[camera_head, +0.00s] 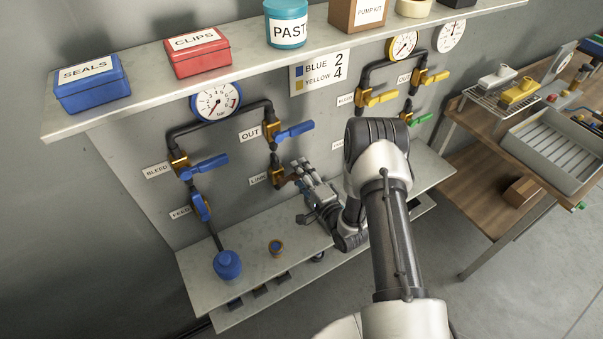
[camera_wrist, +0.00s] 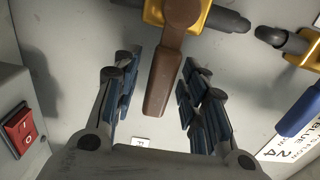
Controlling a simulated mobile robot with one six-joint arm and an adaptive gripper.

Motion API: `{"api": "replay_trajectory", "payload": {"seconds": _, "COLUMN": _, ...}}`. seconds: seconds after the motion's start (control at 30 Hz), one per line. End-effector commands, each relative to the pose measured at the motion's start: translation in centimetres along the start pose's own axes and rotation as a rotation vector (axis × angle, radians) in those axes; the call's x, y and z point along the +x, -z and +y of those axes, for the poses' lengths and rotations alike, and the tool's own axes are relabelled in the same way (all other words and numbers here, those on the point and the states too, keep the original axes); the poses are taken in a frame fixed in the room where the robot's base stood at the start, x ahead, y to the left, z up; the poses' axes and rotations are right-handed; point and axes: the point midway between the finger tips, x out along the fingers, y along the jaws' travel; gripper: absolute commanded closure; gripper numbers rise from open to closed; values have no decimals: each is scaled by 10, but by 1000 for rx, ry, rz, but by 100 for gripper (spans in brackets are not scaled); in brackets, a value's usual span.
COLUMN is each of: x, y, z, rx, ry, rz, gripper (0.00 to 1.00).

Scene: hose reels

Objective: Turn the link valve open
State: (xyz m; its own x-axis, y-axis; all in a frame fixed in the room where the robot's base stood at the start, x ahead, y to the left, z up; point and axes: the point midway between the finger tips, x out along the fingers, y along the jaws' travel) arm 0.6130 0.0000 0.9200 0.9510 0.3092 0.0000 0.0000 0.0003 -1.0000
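The link valve (camera_head: 278,174) sits on the grey panel beside the LINK label (camera_head: 259,179), below the OUT valve. In the wrist view its brown lever (camera_wrist: 165,75) extends toward my gripper from a gold body (camera_wrist: 205,14). My gripper (camera_head: 302,173) is at this valve, and its fingers partly cover the lever in the head view. In the wrist view my gripper (camera_wrist: 160,90) is open, with one finger on each side of the lever. Gaps show between lever and fingers; I see no contact.
The blue OUT lever (camera_head: 294,130) is just above my gripper. The blue BLEED lever (camera_head: 204,167) is to the left. A red switch (camera_wrist: 18,128) shows at the wrist view's left.

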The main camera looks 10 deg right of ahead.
Motion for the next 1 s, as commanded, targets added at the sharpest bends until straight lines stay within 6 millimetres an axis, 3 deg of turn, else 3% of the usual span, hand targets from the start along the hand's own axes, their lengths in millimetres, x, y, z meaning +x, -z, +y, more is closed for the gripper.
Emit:
{"api": "replay_trajectory", "payload": {"seconds": 0.57, "x": 0, "y": 0, "z": 0, "rx": 0, "ry": 0, "rz": 0, "gripper": 100}}
{"api": "replay_trajectory", "payload": {"seconds": 1.0, "x": -1, "y": 0, "z": 0, "rx": -1, "ry": 0, "rz": 0, "gripper": 100}}
